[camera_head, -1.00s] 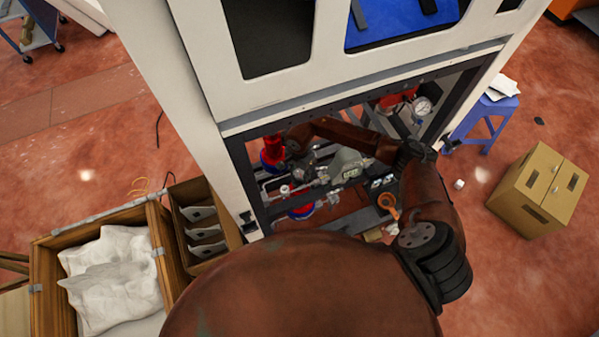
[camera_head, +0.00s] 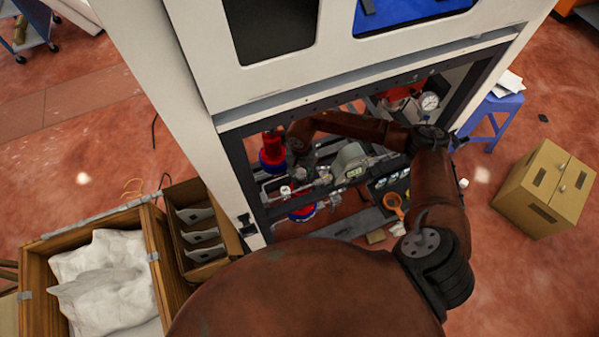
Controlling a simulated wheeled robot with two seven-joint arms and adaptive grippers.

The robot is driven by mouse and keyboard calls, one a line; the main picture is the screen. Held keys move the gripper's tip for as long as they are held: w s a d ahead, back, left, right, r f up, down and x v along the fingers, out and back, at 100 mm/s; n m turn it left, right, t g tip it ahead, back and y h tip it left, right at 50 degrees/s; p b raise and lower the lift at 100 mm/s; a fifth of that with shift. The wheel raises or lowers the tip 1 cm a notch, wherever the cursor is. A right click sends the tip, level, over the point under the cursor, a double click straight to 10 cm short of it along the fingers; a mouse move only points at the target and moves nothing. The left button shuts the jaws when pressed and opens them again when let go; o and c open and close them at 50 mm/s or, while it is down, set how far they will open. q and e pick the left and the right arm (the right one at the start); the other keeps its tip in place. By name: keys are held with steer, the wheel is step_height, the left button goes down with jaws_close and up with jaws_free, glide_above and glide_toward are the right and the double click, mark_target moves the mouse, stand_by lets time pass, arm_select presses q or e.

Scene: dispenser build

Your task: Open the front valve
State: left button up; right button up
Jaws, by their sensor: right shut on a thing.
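A white machine frame (camera_head: 180,80) has an open lower bay with pipes and valves. My right forearm reaches into this bay and bends down to my right gripper (camera_head: 301,172). The gripper is small and dark here, shut on a valve part of the piping; its fingertips and the held part are hard to make out. A red and blue valve fitting (camera_head: 272,152) stands just left of the gripper. Another red and blue fitting (camera_head: 301,213) sits below it. A grey meter (camera_head: 350,163) is on the pipe to its right. My left gripper is not in view.
A pressure gauge (camera_head: 429,101) is at the bay's right. An orange ring-shaped part (camera_head: 393,202) is low in the bay. A wooden crate (camera_head: 35,270) stands left, a cardboard box (camera_head: 545,190) and blue stool (camera_head: 495,115) right. The bay's dark posts border my arm closely.

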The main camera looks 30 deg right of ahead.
steer(key=shift+f+n, duration=0.2)
steer(key=shift+n, duration=0.2)
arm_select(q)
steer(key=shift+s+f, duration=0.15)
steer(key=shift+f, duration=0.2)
arm_select(e)
steer(key=shift+s+r, duration=0.1)
steer(key=shift+r, duration=0.05)
